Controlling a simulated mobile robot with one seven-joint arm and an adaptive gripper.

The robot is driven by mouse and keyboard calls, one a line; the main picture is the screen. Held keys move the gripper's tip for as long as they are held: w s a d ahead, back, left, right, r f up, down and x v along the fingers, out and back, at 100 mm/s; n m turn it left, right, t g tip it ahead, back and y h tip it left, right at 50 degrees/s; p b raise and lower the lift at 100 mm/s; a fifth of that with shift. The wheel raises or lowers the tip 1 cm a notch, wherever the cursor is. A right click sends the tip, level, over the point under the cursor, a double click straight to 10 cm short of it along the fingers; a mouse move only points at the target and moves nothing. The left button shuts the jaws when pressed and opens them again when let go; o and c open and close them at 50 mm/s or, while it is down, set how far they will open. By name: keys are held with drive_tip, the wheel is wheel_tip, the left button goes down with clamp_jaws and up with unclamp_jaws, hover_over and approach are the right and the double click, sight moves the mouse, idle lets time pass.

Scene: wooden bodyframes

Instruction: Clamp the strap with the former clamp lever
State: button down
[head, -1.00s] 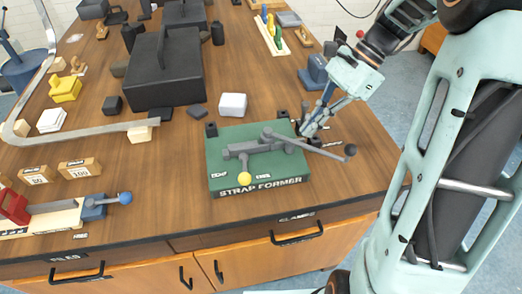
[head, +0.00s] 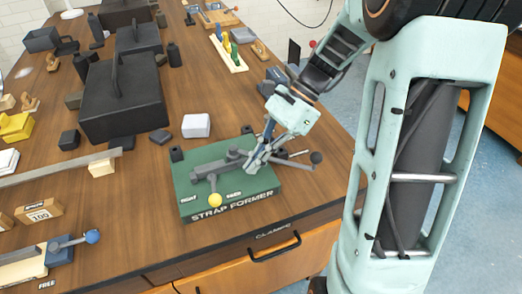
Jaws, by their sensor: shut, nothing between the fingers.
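The strap former (head: 190,208) is a green block with a grey mechanism on top, near the table's front edge. A short lever with a yellow knob (head: 215,200) points toward the front. A longer arm with a black ball (head: 316,157) sticks out to the right. I cannot tell which is the clamp lever. My gripper (head: 256,164) is shut and empty, pointing down over the right part of the former and hiding some of the mechanism. Whether it touches is unclear. The grey metal strap (head: 60,166) lies left of the former, its end by a wooden block (head: 102,167).
A white block (head: 196,126) and small dark blocks stand behind the former. A large black toolbox (head: 120,95) is at back left. A blue-knobbed fixture (head: 60,248) sits at front left. The tabletop directly left of the former is clear.

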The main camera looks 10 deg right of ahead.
sight(213, 189)
drive_tip(key=x, duration=0.4)
drive_tip(key=shift+s+a+f, duration=0.15)
drive_tip(key=shift+s+a, duration=0.1)
drive_tip(key=shift+a, duration=0.4)
drive_tip(key=shift+s+a+f, duration=0.1)
drive_tip(key=shift+s+a, duration=0.15)
drive_tip(key=shift+a, duration=0.35)
drive_tip(key=shift+s+a+f, duration=0.15)
drive_tip(key=shift+s+a, duration=0.1)
drive_tip(key=shift+a, duration=0.4)
